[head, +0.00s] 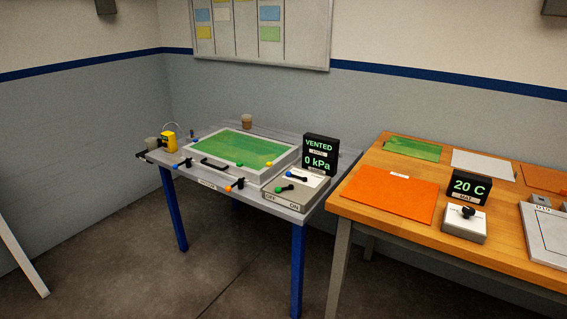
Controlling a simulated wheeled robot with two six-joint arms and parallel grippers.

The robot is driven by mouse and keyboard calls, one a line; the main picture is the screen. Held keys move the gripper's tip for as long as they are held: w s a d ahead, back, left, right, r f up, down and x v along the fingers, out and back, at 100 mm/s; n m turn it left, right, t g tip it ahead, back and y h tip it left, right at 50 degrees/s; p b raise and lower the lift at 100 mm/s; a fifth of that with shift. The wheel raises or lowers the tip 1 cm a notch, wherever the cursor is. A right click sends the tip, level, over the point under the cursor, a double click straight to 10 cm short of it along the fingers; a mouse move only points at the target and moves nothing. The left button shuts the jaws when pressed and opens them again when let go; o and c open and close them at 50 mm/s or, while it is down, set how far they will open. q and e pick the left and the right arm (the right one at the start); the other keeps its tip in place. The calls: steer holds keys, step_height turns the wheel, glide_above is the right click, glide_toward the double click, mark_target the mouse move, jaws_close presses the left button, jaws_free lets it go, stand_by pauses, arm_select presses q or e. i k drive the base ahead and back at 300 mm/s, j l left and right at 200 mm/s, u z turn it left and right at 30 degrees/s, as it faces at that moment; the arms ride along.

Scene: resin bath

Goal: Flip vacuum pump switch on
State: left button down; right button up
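The vacuum pump switch box (305,190) is a light grey box at the front right corner of the grey table (200,182). Its front carries the labels OFF and ON. Which lever is the pump switch I cannot tell for sure. A black display (320,153) behind the box reads VENTED and 0 kPa. Neither of my grippers is in the head view.
A framed bath with a green sheet (240,148) fills the grey table's middle; small coloured valves line its front. A yellow device (169,141) and cups stand at its left. The wooden table (370,222) at right holds an orange sheet (392,193) and a 20 C display (468,187). Floor in front is clear.

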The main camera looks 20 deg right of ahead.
mark_target(278, 190)
steer(key=i+j+z, duration=0.2)
steer(key=i+z, duration=0.25)
steer(key=i+j+z, duration=0.25)
steer(key=z, duration=0.15)
steer(key=i+j+z, duration=0.3)
steer(key=j+z, duration=0.15)
steer(key=i+j+z, duration=0.25)
steer(key=j+z, duration=0.15)
steer(key=i+j+z, duration=0.1)
steer(key=j+z, duration=0.3)
steer(key=j, duration=0.3)
steer(key=j+z, duration=0.4)
steer(key=j, duration=0.35)
steer(key=j+z, duration=0.4)
steer(key=j, duration=0.35)
